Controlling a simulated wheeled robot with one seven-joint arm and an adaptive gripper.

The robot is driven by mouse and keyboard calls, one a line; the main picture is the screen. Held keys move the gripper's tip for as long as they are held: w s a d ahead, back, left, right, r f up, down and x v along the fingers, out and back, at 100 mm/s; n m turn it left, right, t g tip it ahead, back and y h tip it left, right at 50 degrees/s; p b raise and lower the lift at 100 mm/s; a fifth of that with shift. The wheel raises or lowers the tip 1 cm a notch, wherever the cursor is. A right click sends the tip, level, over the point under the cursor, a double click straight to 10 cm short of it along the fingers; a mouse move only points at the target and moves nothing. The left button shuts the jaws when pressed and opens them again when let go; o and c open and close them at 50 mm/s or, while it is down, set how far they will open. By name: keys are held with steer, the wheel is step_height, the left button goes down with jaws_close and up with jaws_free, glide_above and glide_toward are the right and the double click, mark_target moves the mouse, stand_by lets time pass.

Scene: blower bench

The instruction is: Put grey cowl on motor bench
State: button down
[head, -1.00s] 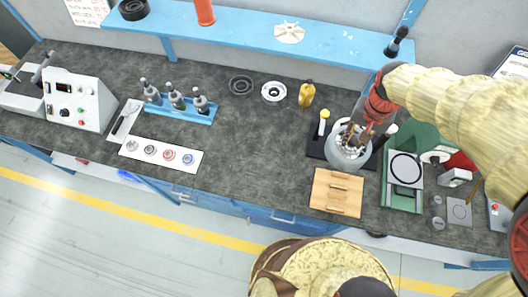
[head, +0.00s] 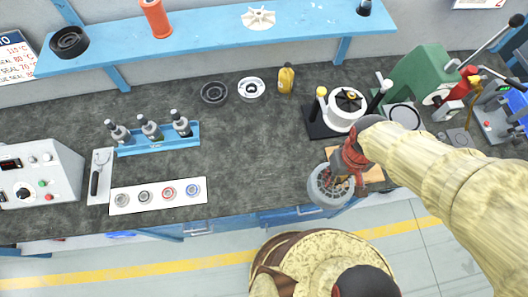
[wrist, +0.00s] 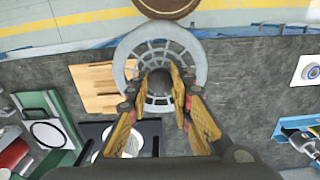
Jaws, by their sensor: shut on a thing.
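The grey cowl (head: 325,190), a round piece with a slotted grille, is held in my gripper (head: 347,178) near the bench's front edge. In the wrist view the cowl (wrist: 198,58) shows as a grey ring, with my gripper's fingers (wrist: 160,84) closed at its centre. The black motor stand (head: 320,122) stands behind it on the bench. The cowl is apart from the stand.
A wooden board (wrist: 92,84) lies beside the cowl, partly hidden by my arm in the head view. A green press (head: 420,72) stands right of the stand. A yellow bottle (head: 286,78) and two round parts stand behind. The bench's middle is clear.

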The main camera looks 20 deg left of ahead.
steer(key=shift+w, duration=0.2)
steer(key=shift+w+a+f+n, duration=0.1)
steer(key=shift+w+f+n, duration=0.1)
steer(key=shift+w+n, duration=0.1)
steer(key=shift+w+a+f+b, duration=0.65)
steer(key=shift+w+a+f, duration=0.4)
steer(key=shift+a+f, duration=1)
steer(key=shift+w+a+f+b, duration=0.7)
steer(key=shift+w+a+f, duration=0.35)
steer(key=shift+a+f, duration=1)
steer(key=shift+w+a+f+b, duration=0.65)
steer(key=shift+w+a+f, duration=0.4)
steer(key=shift+a+f, duration=0.95)
steer(key=shift+d+f, duration=0.2)
steer(key=shift+f, duration=0.05)
steer(key=shift+f, duration=0.15)
steer(key=c, duration=1.6)
jaws_free()
